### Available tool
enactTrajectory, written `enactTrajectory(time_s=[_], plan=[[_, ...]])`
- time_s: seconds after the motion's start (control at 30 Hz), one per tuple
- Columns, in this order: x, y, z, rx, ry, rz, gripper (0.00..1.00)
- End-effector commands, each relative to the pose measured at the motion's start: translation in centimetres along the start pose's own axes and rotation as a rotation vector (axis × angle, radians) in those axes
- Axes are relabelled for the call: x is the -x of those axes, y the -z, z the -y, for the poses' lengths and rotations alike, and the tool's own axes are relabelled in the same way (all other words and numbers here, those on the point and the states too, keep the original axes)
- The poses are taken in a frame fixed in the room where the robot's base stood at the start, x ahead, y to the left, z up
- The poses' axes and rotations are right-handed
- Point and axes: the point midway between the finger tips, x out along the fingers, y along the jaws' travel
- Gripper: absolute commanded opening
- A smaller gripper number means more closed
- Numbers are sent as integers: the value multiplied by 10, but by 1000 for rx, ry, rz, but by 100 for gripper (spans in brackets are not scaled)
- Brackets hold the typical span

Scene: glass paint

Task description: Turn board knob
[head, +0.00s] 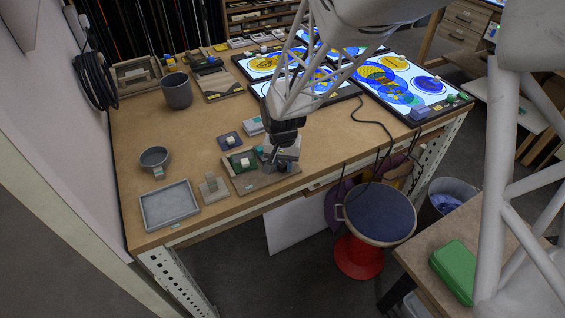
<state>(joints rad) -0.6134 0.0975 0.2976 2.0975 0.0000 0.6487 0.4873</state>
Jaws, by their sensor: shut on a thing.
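A small wooden board (248,184) lies near the front edge of the workbench. It carries a green block with a pale knob-like piece (245,162) on its left half. My gripper (272,163) is over the right half of the board, pointing down. It is shut on a small part of the board, which looks like the board knob. The fingers and my wrist hide most of that knob, so its angle cannot be told.
On the wooden bench (185,125) stand a grey tray (169,222), a grey mug (155,158), a dark pot (177,91) and small blocks (229,141). A stool (378,215) stands in front.

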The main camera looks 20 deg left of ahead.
Motion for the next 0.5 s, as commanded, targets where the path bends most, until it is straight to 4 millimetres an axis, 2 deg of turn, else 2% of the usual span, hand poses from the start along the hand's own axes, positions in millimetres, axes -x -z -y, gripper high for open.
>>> enactTrajectory(time_s=[0.5], plan=[[1,0,0,-488,1,-1,8]])
